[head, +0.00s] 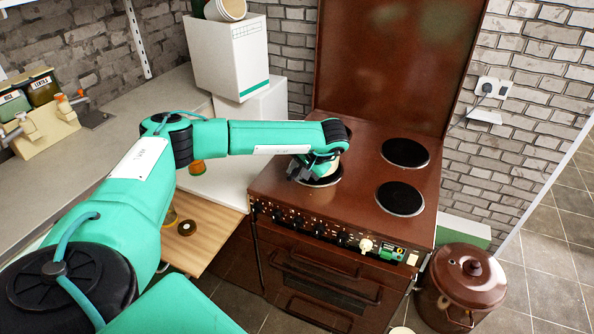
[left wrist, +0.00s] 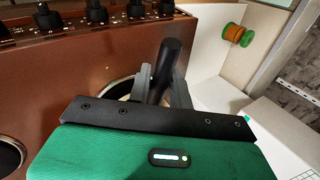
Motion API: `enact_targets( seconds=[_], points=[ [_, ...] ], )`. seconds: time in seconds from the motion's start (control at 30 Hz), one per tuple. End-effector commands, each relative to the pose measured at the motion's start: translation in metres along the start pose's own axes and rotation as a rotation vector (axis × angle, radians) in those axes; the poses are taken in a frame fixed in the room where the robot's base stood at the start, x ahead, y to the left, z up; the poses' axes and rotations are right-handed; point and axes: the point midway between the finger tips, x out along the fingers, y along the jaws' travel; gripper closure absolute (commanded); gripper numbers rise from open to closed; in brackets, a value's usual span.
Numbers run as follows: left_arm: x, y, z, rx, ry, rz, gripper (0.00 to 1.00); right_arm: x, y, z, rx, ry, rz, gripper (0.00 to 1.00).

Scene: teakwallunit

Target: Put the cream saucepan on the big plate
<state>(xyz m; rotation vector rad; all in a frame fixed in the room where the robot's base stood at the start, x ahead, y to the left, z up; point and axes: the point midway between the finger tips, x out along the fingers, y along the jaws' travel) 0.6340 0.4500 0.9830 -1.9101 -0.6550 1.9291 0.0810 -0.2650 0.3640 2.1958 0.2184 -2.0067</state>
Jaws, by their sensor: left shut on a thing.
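The cream saucepan (head: 331,168) is mostly hidden behind my left gripper (head: 303,172) in the head view. It is at the front left hot plate (head: 322,182) of the brown cooker; I cannot tell whether it rests there or is lifted. In the left wrist view my left gripper (left wrist: 160,90) is shut on the saucepan's dark handle (left wrist: 168,62). Two more black hot plates show bare, one at the back right (head: 405,153) and one at the front right (head: 400,198). I cannot tell for sure which plate is the big one. My right gripper is not in view.
The brown cooker (head: 300,205) has knobs along its front edge and a raised lid (head: 385,60) behind. A lidded brown pot (head: 468,285) stands on the floor at right. A white counter (head: 225,180) with an orange-green spool (left wrist: 236,34) adjoins the cooker's left.

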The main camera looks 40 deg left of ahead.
Motion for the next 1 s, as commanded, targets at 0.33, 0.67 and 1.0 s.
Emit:
enact_targets(
  seconds=[0.33, 0.67, 1.0],
  points=[
    [-0.0007, -0.0006, -0.0016, -0.005, 0.005, 0.000, 1.00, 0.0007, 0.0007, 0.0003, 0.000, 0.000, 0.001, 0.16],
    [0.0041, 0.0025, -0.0015, -0.005, 0.005, -0.001, 1.00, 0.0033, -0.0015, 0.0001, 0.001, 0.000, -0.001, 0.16],
    [0.0059, 0.0037, -0.0007, -0.003, 0.002, 0.000, 0.54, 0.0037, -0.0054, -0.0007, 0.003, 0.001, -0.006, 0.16]
  ],
)
